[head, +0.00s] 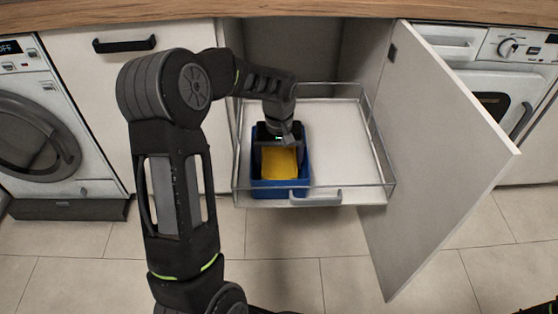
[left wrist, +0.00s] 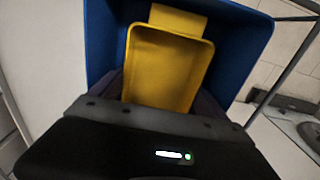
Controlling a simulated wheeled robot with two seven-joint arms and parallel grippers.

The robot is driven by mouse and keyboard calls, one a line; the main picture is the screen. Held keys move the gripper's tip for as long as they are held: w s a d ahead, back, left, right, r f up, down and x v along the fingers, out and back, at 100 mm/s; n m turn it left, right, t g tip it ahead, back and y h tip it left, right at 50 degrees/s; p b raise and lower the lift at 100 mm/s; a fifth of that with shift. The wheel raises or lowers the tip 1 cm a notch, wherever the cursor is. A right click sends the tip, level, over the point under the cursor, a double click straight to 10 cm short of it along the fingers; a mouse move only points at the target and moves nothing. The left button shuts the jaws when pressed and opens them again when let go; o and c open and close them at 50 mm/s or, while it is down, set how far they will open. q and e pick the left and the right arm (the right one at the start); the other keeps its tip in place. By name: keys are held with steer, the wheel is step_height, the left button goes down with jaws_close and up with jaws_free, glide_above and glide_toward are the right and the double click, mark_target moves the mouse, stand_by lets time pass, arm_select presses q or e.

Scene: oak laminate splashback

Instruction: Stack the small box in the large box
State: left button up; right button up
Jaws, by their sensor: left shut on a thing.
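The large box is blue (head: 261,183) and open-topped, and stands in the left part of the pulled-out drawer. It also fills the upper part of the left wrist view (left wrist: 238,45). The small box is yellow (head: 279,163) and sits within the blue box's walls; the left wrist view shows its hollow inside (left wrist: 165,65). Whether it rests on the blue box's floor cannot be told. My left gripper (head: 279,142) reaches down over the blue box and is shut on the yellow box; its fingertips are mostly hidden. My right gripper is not in view.
The drawer (head: 340,125) has a wire rail and a grey handle (head: 316,198); its right part is empty. An open cabinet door (head: 430,150) stands to its right. A wooden worktop (head: 300,10) runs above, with a washing machine (head: 45,125) at left.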

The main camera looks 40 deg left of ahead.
mark_target(279, 167)
arm_select(q)
steer(key=shift+f, duration=0.1)
steer(key=shift+f, duration=0.25)
steer(key=o, duration=1.1)
steer(key=shift+r, duration=0.1)
steer(key=shift+r, duration=0.65)
step_height(279, 167, up, 11)
steer(key=p, duration=0.3)
steer(key=shift+r, duration=0.15)
